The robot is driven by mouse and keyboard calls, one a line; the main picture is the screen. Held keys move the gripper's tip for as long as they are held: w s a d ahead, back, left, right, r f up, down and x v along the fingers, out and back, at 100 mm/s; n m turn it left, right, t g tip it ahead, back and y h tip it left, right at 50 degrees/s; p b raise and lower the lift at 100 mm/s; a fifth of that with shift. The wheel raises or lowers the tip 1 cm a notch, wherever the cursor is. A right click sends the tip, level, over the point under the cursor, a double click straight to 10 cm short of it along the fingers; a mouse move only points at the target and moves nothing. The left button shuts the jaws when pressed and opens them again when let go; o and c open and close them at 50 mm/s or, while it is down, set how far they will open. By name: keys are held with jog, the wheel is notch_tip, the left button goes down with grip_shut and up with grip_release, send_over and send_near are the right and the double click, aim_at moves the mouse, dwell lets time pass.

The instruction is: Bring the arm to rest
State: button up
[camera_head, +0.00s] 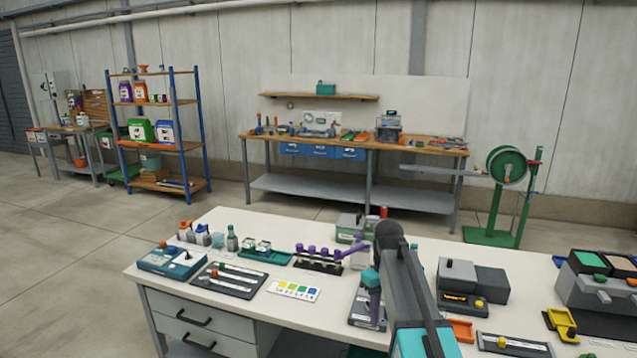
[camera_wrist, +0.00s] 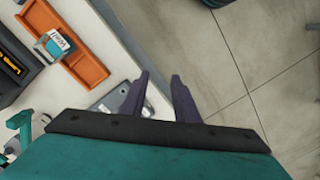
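My gripper (camera_wrist: 160,82) shows in the wrist view with two dark purple fingers standing apart. Only the bench edge and floor show between them, so it is open and empty. In the head view my grey and teal arm rises from the bottom edge to a dark joint over the white bench (camera_head: 240,222). The fingers cannot be made out clearly in that view. In the wrist view they point over the bench's edge, with pale floor tiles (camera_wrist: 235,75) beyond.
In the wrist view an orange tray (camera_wrist: 88,68) holds a small labelled box (camera_wrist: 54,45), left of my fingers. A grey item (camera_wrist: 116,99) lies near the left finger. In the head view, a purple-capped rack (camera_head: 318,262) and grey boxes (camera_head: 457,272) flank my arm.

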jog(key=s+f+g, duration=0.2)
jog(key=s+f, duration=0.7)
jog(key=f, duration=0.5)
jog(key=s+f+g, duration=0.3)
jog(key=s+f, duration=0.6)
jog(key=f, duration=0.5)
jog(key=s+f+m, duration=0.2)
jog(key=s+f, duration=0.6)
jog(key=s, duration=0.4)
jog(key=s+f+m, duration=0.3)
jog(key=s+f, duration=0.5)
jog(key=s, duration=0.4)
jog(key=shift+a+f+m, duration=0.2)
jog(key=shift+m, duration=0.1)
